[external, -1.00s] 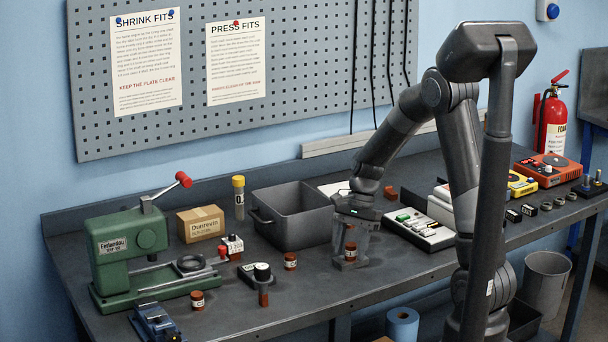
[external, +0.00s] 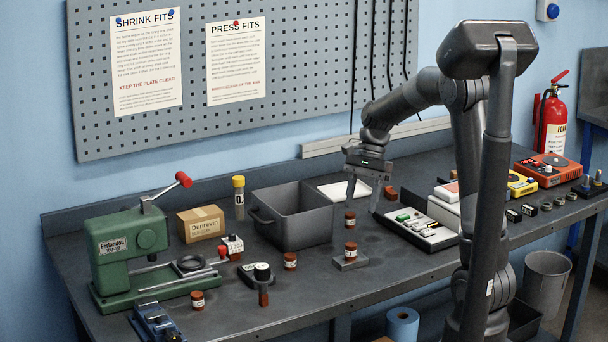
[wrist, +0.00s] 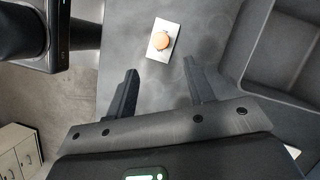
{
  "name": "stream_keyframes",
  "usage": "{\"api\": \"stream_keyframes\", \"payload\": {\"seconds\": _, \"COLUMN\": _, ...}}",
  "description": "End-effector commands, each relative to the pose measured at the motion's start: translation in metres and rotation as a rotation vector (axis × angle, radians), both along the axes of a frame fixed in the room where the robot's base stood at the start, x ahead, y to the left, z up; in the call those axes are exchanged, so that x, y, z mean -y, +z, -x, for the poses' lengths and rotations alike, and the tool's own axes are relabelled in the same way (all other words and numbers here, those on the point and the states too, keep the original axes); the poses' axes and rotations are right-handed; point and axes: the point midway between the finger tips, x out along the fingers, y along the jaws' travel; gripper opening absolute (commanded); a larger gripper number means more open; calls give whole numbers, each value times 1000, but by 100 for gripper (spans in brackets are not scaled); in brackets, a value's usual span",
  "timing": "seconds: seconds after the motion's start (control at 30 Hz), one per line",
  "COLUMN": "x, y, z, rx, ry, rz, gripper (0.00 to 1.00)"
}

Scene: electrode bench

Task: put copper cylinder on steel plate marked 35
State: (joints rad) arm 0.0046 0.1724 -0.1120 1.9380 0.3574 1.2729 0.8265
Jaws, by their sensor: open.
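A copper cylinder (external: 351,250) with a pale label stands upright on a small steel plate (external: 346,265) near the front of the bench. In the wrist view, its round copper top (wrist: 160,41) sits on the light plate (wrist: 158,54), within the plate's edges. The plate's marking is not readable. My gripper (external: 361,208) is open and empty, above and behind the plate, clear of the cylinder. In the wrist view, my spread fingers (wrist: 160,67) hold nothing between them.
Another copper cylinder (external: 350,219) stands just behind, below my gripper. More stand at the left (external: 290,261) (external: 197,300). A grey bin (external: 290,235) is left of my gripper, and a white tray of small parts (external: 420,228) is right. A green press (external: 127,248) stands far left.

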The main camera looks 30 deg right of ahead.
Motion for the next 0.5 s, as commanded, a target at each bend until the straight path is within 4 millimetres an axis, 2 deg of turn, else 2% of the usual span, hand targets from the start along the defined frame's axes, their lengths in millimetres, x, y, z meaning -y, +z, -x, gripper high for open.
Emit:
{"api": "stream_keyframes", "payload": {"seconds": 0.17, "x": 1, "y": 21, "z": 21, "rx": 99, "ry": 95, "rz": 22, "gripper": 49}}
{"api": "stream_keyframes", "payload": {"seconds": 0.5, "x": 7, "y": 64, "z": 98, "rx": 420, "ry": 459, "rz": 152, "gripper": 49}}
